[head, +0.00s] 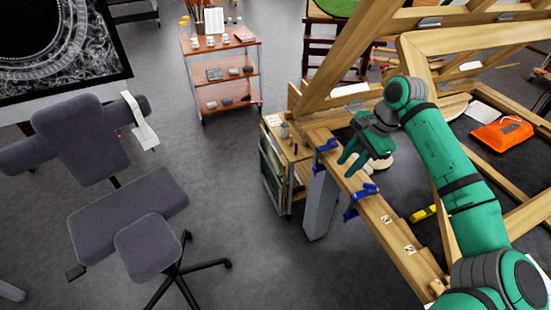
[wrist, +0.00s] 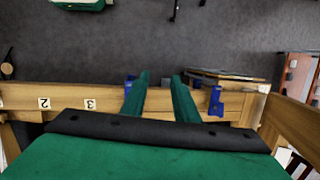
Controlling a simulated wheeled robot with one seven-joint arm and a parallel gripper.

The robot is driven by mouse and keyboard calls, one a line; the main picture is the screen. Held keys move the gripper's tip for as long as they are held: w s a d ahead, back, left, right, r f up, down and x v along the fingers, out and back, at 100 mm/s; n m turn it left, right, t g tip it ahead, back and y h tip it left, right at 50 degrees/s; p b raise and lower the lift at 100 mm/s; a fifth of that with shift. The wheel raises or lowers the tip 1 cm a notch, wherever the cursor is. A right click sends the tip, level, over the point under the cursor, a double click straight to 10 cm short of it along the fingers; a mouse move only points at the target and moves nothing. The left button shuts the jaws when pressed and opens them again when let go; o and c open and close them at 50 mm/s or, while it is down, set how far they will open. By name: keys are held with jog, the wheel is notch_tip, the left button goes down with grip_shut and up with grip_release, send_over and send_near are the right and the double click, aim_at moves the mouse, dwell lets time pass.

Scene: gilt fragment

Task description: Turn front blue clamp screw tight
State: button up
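Two blue clamps grip the edge of a wooden beam in the head view: the front blue clamp (head: 362,194) nearer to me and a farther blue clamp (head: 326,147). My gripper (head: 343,165) is over the beam between them, its green fingers apart and nothing visible between them. In the wrist view my gripper (wrist: 160,77) is open over the beam. The front clamp (wrist: 130,84) shows just left of the left finger, which partly hides it. The farther clamp (wrist: 215,101) stands right of the right finger. I cannot tell the clamp screws' state or any contact.
The wooden beam (head: 395,235) carries small number plates. A low cabinet (head: 285,160) stands beyond the farther clamp. An orange bag (head: 501,134) and a yellow tool (head: 423,213) lie right of the beam. A grey chair (head: 120,215) and shelf cart (head: 222,75) stand left on open floor.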

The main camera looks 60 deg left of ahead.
jog(key=s+a+r+m+g+y, duration=0.1)
jog(key=s+a+m+g+y, duration=0.1)
jog(key=s, duration=0.7)
jog(key=s+a+r+m+g+y, duration=0.2)
jog(key=s+a+g+y, duration=0.3)
jog(key=s, duration=0.5)
jog(key=shift+s+a+r+m+g+y, duration=0.3)
jog(key=shift+m+g+y, duration=0.2)
jog(key=shift+g+y, duration=0.7)
